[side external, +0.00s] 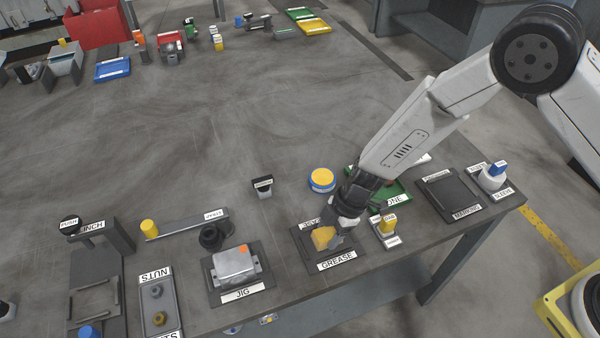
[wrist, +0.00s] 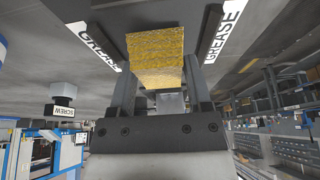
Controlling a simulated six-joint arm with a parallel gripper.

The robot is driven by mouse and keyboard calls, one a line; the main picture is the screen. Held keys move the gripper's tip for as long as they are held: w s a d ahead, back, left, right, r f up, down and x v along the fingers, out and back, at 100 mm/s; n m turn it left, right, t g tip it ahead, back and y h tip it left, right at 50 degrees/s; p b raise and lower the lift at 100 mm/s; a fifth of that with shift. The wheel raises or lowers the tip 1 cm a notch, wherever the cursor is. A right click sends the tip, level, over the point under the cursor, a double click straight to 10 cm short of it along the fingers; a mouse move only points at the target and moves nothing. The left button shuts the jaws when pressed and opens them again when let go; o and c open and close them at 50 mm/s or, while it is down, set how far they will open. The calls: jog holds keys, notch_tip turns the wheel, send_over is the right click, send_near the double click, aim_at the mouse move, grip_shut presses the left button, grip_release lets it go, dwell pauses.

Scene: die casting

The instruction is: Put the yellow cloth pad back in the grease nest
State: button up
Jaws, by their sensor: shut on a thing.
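The yellow cloth pad (side external: 323,237) is held in my gripper (side external: 338,228) at the grease nest, a dark tray with a white GREASE label (side external: 337,260) along its front edge. In the wrist view the pad (wrist: 156,50) shows its textured yellow face between the two fingers of my gripper (wrist: 160,78), which are shut on it. Nest labels (wrist: 222,28) flank the pad there. In the side view the pad looks tilted. My gripper hides much of the nest, and I cannot tell whether the pad touches its floor.
A jig with a grey metal block (side external: 236,265) stands left of the nest. A small stand with a yellow piece (side external: 388,224) is close on the right. A blue and yellow round tin (side external: 321,180) and a green tray (side external: 398,193) sit behind. The bench middle is clear.

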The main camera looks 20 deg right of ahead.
jog(key=shift+f, duration=0.2)
jog(key=o, duration=1.1)
jog(key=shift+r, duration=0.1)
jog(key=v, duration=0.7)
jog(key=shift+d+r, duration=0.1)
jog(key=shift+r, duration=0.2)
